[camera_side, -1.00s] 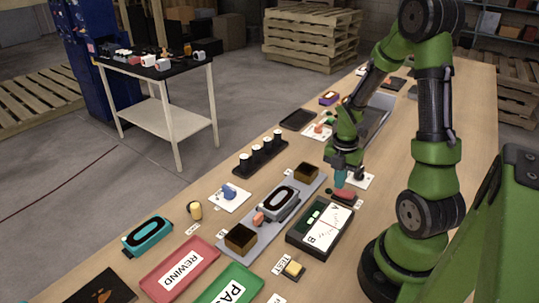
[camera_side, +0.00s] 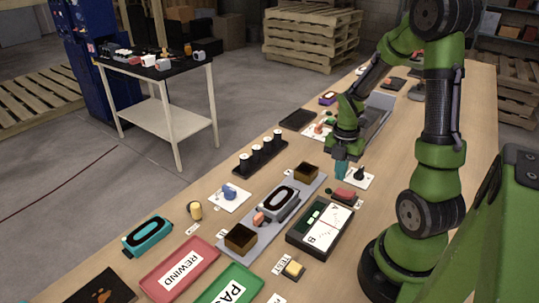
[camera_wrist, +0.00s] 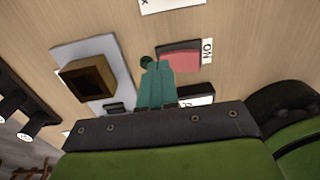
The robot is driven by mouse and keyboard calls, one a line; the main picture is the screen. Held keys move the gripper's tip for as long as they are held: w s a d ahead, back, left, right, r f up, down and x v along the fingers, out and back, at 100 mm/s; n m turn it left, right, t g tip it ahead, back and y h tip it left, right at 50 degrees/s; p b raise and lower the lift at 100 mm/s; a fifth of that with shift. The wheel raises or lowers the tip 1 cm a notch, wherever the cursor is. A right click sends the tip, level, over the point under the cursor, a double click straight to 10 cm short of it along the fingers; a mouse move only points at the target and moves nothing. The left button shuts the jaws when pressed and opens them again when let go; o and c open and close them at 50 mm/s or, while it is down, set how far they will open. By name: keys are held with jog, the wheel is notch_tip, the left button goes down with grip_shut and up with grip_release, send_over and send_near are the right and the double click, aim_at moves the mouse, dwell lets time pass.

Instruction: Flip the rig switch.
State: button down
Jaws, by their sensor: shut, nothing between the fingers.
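A red rocker-like switch (camera_side: 344,195) on a dark base sits behind the black A/B panel, with a white label beside it. In the wrist view the red switch (camera_wrist: 181,60) lies just right of my fingertips, and its label reads ON. A small dark green round piece (camera_wrist: 147,61) sits at its left end, close to the fingertips. My gripper (camera_side: 340,181) points down with its teal fingers together and empty, above the green piece and the switch's left end. It also shows in the wrist view (camera_wrist: 157,62). I cannot tell whether the fingertips touch anything.
The black A/B panel (camera_side: 297,236) stands in front of the switch. A grey rail with brown boxes (camera_side: 240,239) lies to the left. A black knob on a white card (camera_side: 360,174) is close on the right.

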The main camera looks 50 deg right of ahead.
notch_tip(320, 180, up, 12)
jog(key=w, duration=0.2)
jog(key=shift+r, duration=0.25)
jog(key=shift+w, duration=0.1)
